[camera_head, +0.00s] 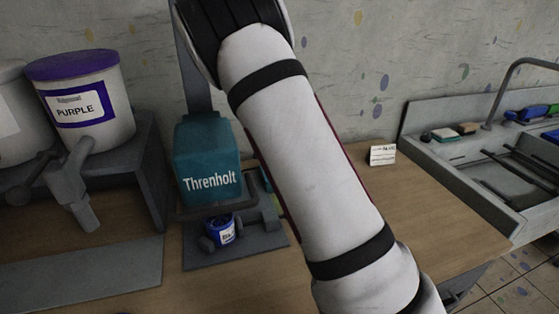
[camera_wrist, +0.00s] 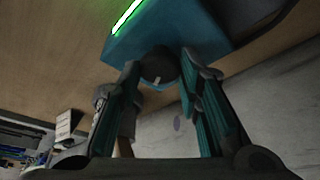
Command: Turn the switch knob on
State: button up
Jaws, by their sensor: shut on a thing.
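The teal machine labelled "Threnholt" (camera_head: 208,160) stands on the wooden table, left of my arm in the head view. It also fills the top of the wrist view (camera_wrist: 190,28). The dark round switch knob (camera_wrist: 159,62) sticks out of it and has a small pale mark. My gripper (camera_wrist: 160,74) is shut on the knob, with one finger on each side of it. A bright green strip (camera_wrist: 128,17) glows on the machine. My arm hides the gripper and the knob in the head view.
A bucket labelled "PURPLE" (camera_head: 85,100) with a spout stands on a dark stand at the left. A white card (camera_head: 383,155) stands near the wall. A sink (camera_head: 500,165) is at the right.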

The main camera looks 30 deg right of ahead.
jog(key=o, duration=1.1)
jog(key=shift+o, duration=0.2)
jog(key=v, duration=1.2)
jog(key=s+a+r+n+y, duration=0.2)
jog(key=s+a+r+n, duration=0.15)
jog(key=s, duration=0.75)
jog(key=s+a+r+n+y, duration=0.25)
jog(key=s+a+r, duration=0.25)
jog(key=s, duration=0.5)
jog(key=s+a+n, duration=0.1)
jog(key=s+n, duration=0.1)
jog(key=s, duration=0.6)
jog(key=s+a+n+t+p, duration=0.1)
jog(key=s+a+n, duration=0.1)
jog(key=s, duration=0.5)
jog(key=shift+s+a+n+t+h, duration=0.3)
jog(key=shift+s+n+h, duration=0.05)
jog(key=shift+n, duration=0.35)
